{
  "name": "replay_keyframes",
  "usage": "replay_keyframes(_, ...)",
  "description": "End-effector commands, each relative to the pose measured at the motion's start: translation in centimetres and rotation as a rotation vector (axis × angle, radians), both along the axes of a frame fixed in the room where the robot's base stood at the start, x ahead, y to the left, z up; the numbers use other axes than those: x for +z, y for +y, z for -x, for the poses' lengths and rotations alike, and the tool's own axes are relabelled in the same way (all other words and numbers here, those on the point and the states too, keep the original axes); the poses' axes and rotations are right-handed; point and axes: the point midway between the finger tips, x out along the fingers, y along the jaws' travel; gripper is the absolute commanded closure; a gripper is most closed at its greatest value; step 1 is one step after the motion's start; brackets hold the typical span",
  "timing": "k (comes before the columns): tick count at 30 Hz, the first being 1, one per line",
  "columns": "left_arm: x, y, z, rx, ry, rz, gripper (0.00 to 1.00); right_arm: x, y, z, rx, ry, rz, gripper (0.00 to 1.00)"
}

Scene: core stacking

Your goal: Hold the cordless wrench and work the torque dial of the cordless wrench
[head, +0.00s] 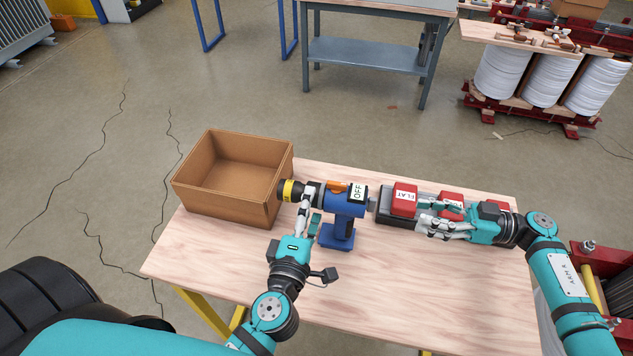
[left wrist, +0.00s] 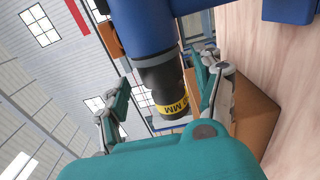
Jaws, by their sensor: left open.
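The cordless wrench (head: 341,206) stands upright on the table, blue with an orange switch (head: 337,186) and a label reading OFF. Its dark nose points left and carries a yellow printed ring (head: 288,190), apparently the torque dial. In the left wrist view the ring (left wrist: 172,107) and nose (left wrist: 160,78) lie between my left gripper's fingers. My left gripper (head: 309,195) is open around the nose; the left finger in the wrist view is clear of it, and contact on the other side cannot be told. My right gripper (head: 422,212) is empty, fingers spread, right of the wrench.
An open cardboard box (head: 205,203) stands at the table's left. A dark rack (head: 398,221) with red blocks, one marked FLAT (head: 404,197), is beside my right gripper. The front of the wooden table (head: 390,300) is clear.

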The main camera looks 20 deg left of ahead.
Motion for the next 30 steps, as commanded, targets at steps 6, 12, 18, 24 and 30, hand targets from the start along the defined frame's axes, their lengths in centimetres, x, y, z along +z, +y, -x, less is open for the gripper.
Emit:
replay_keyframes(6,0.1,0.7,-4.2,-0.001,-0.004,-0.002,0.31,0.0,0.0,0.0,0.000,0.000,0.000,0.62)
replay_keyframes(12,0.0,1.1,-6.5,-0.001,-0.001,-0.001,0.31,0.0,0.0,0.0,0.000,0.000,0.000,0.62)
replay_keyframes(18,0.0,1.3,-7.3,-0.001,0.001,-0.002,0.31,0.0,0.0,0.0,0.000,0.000,0.000,0.62)
replay_keyframes(24,0.0,1.3,-7.3,-0.001,0.001,-0.002,0.31,0.0,0.0,0.0,0.000,0.000,0.000,0.62)
replay_keyframes(30,0.0,1.3,-7.3,-0.001,0.001,-0.002,0.55,0.0,0.0,0.0,0.000,0.000,0.000,0.62)
